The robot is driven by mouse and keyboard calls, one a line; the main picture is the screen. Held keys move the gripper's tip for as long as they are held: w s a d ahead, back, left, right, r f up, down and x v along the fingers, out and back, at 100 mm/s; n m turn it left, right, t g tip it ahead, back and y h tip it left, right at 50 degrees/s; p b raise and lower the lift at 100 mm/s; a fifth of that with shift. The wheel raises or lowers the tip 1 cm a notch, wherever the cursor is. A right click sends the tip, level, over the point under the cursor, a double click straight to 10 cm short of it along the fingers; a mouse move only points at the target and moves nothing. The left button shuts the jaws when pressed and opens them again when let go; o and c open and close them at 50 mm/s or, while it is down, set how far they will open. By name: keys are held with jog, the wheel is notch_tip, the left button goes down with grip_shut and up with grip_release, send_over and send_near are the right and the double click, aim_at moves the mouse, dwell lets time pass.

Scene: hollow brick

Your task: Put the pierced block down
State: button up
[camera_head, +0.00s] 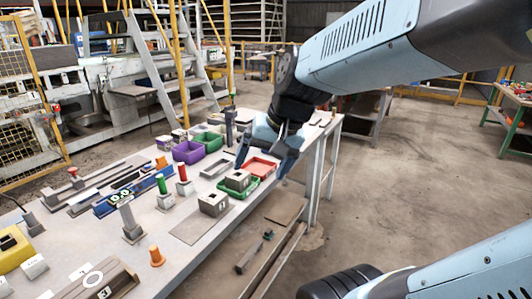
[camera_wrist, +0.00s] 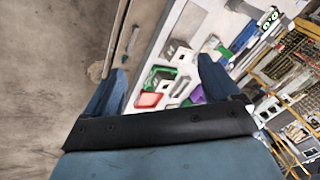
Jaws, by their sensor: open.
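Two grey blocks with dark holes are in view. One pierced block (camera_head: 213,204) stands on the light table top, near its front edge; it also shows in the wrist view (camera_wrist: 179,54). The other grey block (camera_head: 237,181) sits in a green tray (camera_head: 252,190), and in the wrist view this block (camera_wrist: 162,79) is seen from above. My gripper (camera_head: 261,170) is open above the table's far right part, over the red tray area. In the wrist view the gripper (camera_wrist: 160,85) has its two blue fingers wide apart with nothing held between them.
A red-orange tray (camera_head: 261,167) lies beside the green tray. Purple (camera_head: 187,152) and green (camera_head: 208,141) bins stand behind. A grey flat plate (camera_head: 200,229) lies near the front edge.

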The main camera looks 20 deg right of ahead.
jog(key=s+d+r+n+t+h, duration=0.1)
jog(key=s+d+r+n+h, duration=0.1)
jog(key=s+d+r+n, duration=0.1)
jog(key=shift+s+d+r+n+t+h, duration=0.15)
jog(key=shift+s+d+n+t+h, duration=0.2)
jog(key=shift+s, duration=0.25)
